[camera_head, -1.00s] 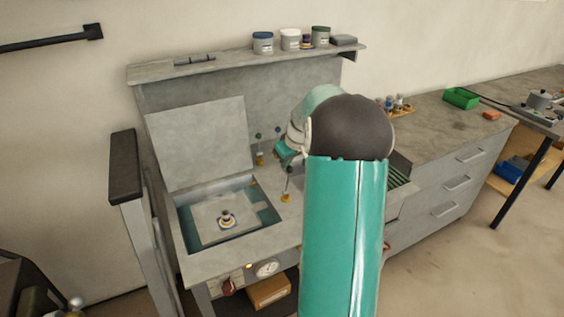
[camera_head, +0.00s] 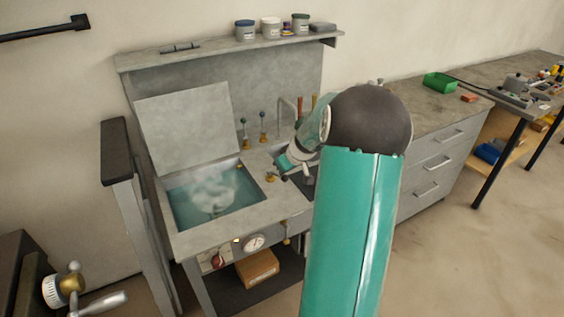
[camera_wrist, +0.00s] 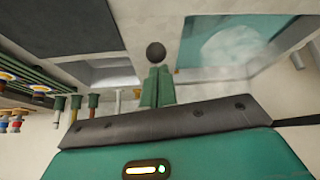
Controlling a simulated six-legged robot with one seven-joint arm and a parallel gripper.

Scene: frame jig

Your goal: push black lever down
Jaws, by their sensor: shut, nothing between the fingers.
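The black lever's round knob (camera_head: 284,178) sits low beside its brass base (camera_head: 270,178), to the right of the basin in the head view. The lever looks tilted down; its rod is hardly visible. In the wrist view the black knob (camera_wrist: 156,52) is directly beyond my fingertips. My gripper (camera_wrist: 156,72) is shut with nothing between its fingers. In the head view my gripper is close by the knob, partly hidden by my arm. I cannot tell whether it touches the knob.
The water basin (camera_head: 172,224) holds a pale cloudy patch, and its lid (camera_head: 187,130) stands open. A green-knobbed lever (camera_head: 243,120) and a blue-knobbed lever (camera_head: 263,114) stand upright behind. A gauge (camera_head: 254,243) is on the front. Open floor lies at right.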

